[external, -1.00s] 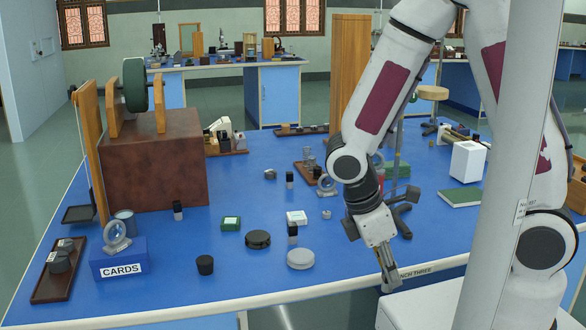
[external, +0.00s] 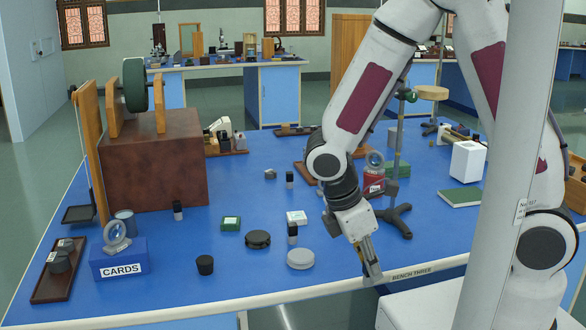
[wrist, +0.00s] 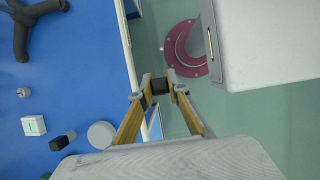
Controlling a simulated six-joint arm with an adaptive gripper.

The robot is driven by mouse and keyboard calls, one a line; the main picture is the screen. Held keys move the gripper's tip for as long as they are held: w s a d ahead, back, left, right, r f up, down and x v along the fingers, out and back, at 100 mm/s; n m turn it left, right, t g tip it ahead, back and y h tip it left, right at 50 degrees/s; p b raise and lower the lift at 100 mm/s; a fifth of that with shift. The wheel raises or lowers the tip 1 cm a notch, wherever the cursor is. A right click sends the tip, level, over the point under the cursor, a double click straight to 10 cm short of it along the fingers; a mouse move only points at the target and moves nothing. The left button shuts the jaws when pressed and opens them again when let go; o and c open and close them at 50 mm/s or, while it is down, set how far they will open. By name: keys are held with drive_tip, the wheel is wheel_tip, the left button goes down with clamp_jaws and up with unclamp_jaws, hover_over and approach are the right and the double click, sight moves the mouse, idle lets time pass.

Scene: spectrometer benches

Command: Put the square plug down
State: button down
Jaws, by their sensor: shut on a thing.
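My gripper (wrist: 161,92) is shut on a small dark square piece, the square plug (wrist: 160,85), pinched between the fingertips in the wrist view. In the external view my gripper (external: 372,279) points down at the front edge of the blue bench (external: 270,278), near the "BENCH THREE" label (external: 411,274). The plug cannot be made out there. In the wrist view the plug overlaps the floor just beyond the bench edge (wrist: 128,60). Its height cannot be told.
Bare blue bench lies between disc and gripper.

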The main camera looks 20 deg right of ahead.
drive_tip(key=w+a+r+n+t+y, duration=0.1)
drive_tip(key=w+a+r+n+t, duration=0.2)
drive_tip(key=w+a+n, duration=1)
wheel_tip(320, 180, up, 6)
drive_tip(key=n+t+y, duration=0.1)
drive_tip(key=n+y, duration=0.2)
drive_tip(key=n, duration=0.2)
hover_over(230, 220)
drive_tip(key=shift+f, duration=0.1)
drive_tip(key=shift+f, duration=0.1)
drive_tip(key=shift+t, duration=0.3)
drive_tip(key=shift+f, duration=2.45)
drive_tip(key=shift+f, duration=0.1)
drive_tip(key=shift+f, duration=2.4)
drive_tip(key=shift+f, duration=0.15)
